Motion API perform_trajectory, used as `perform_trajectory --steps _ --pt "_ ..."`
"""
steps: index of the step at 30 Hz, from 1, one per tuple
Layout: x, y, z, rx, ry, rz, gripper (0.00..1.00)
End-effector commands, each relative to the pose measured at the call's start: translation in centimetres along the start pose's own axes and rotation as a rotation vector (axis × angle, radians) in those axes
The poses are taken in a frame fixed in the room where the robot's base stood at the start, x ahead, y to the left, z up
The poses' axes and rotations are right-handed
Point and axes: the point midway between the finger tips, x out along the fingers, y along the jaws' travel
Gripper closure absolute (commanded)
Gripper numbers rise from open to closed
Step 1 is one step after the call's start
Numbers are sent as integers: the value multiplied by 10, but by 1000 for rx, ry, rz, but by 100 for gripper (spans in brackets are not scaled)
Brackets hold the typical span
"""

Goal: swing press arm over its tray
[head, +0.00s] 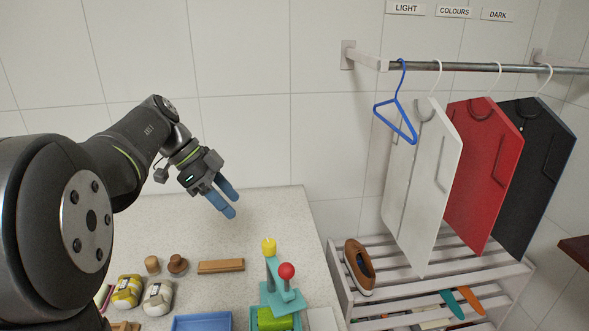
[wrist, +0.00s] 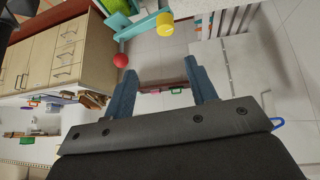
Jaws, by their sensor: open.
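The teal press (head: 284,301) stands at the front edge of the counter in the head view. It has a yellow knob (head: 268,246) and a red ball (head: 287,270) on top. A green block (head: 275,321) lies at its foot; the picture's bottom edge cuts off its tray. In the wrist view a teal bar (wrist: 142,25) runs near the yellow knob (wrist: 166,23), with the red ball (wrist: 121,60) lower left. My gripper (head: 231,204) is open and empty, above the counter, left of and higher than the press. Its blue fingers (wrist: 160,70) stand apart in the wrist view.
To the right are a slatted rack (head: 400,270) with a brown shoe (head: 359,265) and a rail (head: 480,67) with hanging boards.

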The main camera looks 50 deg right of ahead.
Motion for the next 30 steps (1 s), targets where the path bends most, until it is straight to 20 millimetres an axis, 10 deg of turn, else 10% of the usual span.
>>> perform_trajectory --steps 30 --pt "33 -5 -138 -25 -574 -62 48"
